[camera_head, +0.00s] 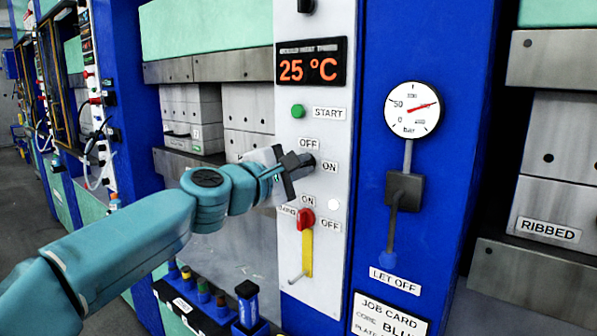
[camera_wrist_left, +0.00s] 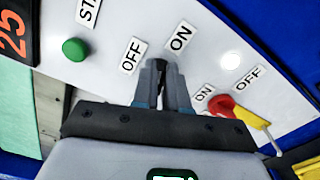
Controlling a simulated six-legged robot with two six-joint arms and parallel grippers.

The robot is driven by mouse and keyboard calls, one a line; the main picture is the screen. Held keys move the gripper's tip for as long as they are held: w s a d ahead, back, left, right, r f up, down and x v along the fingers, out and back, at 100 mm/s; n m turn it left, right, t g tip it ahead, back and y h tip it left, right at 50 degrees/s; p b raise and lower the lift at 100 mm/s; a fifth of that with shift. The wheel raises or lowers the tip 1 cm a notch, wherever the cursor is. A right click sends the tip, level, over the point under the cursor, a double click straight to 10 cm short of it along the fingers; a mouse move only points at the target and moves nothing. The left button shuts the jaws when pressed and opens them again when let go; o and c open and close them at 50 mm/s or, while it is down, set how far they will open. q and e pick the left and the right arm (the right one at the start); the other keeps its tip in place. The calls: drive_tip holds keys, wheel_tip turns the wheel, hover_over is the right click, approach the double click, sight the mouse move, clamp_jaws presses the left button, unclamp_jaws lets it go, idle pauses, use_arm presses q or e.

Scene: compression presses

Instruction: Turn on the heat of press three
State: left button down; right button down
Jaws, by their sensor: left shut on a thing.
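My left gripper (camera_head: 299,166) reaches in from the left to the white control panel (camera_head: 338,90) of the press. It is shut on a small dark switch (camera_wrist_left: 160,68) beside the upper OFF label (camera_head: 309,144) and ON label (camera_head: 329,167). The fingers hide most of the switch, so I cannot tell its setting. In the left wrist view the fingertips (camera_wrist_left: 163,75) close on it between these two labels. The temperature display (camera_head: 311,64) reads 25 °C in orange. A round white lamp (camera_head: 333,204) sits below the switch. My right gripper is not in view.
A green START button (camera_head: 298,111) is above the gripper. A red knob with a yellow lever (camera_head: 307,240) is below, with its own ON and OFF labels. A pressure gauge (camera_head: 411,109) and a let-off lever (camera_head: 394,225) stand on the blue frame to the right.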

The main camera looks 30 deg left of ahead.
use_arm(q)
drive_tip(key=shift+f+m+b, duration=0.15)
drive_tip(key=shift+m+b, duration=0.25)
drive_tip(key=shift+m, duration=0.6)
drive_tip(key=shift+f+m+b, duration=0.15)
drive_tip(key=shift+m+b, duration=0.25)
drive_tip(key=shift+m, duration=0.6)
drive_tip(key=c, duration=1.2)
unclamp_jaws()
drive_tip(key=shift+o, duration=0.2)
drive_tip(key=s+a+b, duration=0.1)
drive_tip(key=s+b, duration=0.1)
drive_tip(key=s, duration=1.4)
drive_tip(key=shift+s+b, duration=0.15)
drive_tip(key=shift+b, duration=0.15)
drive_tip(key=shift+a, duration=0.1)
